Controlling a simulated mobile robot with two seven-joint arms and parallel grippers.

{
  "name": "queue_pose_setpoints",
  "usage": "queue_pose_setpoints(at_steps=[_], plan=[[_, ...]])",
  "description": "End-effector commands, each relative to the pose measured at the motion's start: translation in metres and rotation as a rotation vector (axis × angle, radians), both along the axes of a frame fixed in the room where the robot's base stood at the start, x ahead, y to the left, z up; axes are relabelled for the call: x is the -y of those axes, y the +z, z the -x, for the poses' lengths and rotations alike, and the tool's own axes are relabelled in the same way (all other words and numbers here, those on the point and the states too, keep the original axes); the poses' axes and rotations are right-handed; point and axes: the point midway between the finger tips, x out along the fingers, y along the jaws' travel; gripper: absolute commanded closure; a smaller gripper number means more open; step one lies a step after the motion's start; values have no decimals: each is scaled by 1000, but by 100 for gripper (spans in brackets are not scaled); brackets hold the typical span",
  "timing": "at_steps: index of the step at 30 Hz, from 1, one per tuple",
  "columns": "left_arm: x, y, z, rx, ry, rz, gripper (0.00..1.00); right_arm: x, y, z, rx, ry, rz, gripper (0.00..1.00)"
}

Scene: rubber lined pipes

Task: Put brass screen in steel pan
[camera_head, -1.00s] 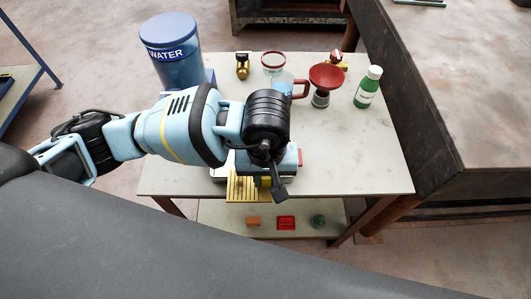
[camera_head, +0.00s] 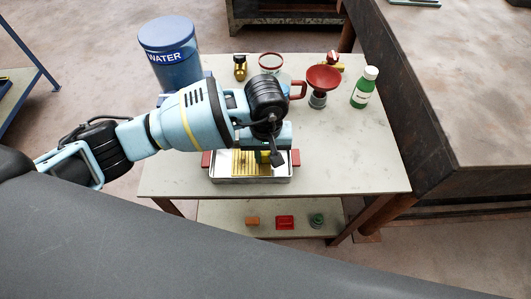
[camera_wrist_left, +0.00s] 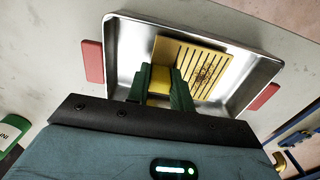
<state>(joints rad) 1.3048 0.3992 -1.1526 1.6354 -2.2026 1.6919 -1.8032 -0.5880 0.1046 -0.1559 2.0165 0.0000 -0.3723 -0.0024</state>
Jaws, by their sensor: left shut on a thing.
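The brass screen (camera_head: 242,164) is a yellow slotted plate; its slots show clearly in the left wrist view (camera_wrist_left: 205,68). My left gripper (camera_head: 263,157) is shut on its raised yellow grip (camera_wrist_left: 160,80), with a green finger (camera_wrist_left: 182,92) on each side. The steel pan (camera_head: 225,180) is a shallow silver tray with a red pad at each end. The screen is within the pan's outline in both views; I cannot tell whether it touches the pan's floor. My gripper hides part of the screen and the pan's back. My right gripper is not in view.
Along the table's back stand a blue water drum (camera_head: 170,60), a brass fitting (camera_head: 240,67), a red-rimmed jar (camera_head: 271,63), a red funnel (camera_head: 323,79) and a green bottle (camera_head: 364,88). The tabletop right of the pan is clear. A lower shelf (camera_head: 265,233) holds small items.

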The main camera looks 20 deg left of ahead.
Motion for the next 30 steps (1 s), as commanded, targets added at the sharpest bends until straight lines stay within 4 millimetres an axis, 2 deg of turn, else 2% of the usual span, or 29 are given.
queue_pose_setpoints(at_steps=[12, 13, 18, 26, 30], plan=[[0, -7, 0, 0, 0, 0, 100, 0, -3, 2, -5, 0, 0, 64], [0, -8, 0, 0, 0, 0, 76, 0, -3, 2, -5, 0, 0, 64], [0, -7, 0, 1, 0, 0, 56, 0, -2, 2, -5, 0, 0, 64], [0, -6, 0, 1, 0, 0, 56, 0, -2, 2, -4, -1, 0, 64], [0, 2, -1, 4, 0, 1, 56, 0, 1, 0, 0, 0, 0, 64]])
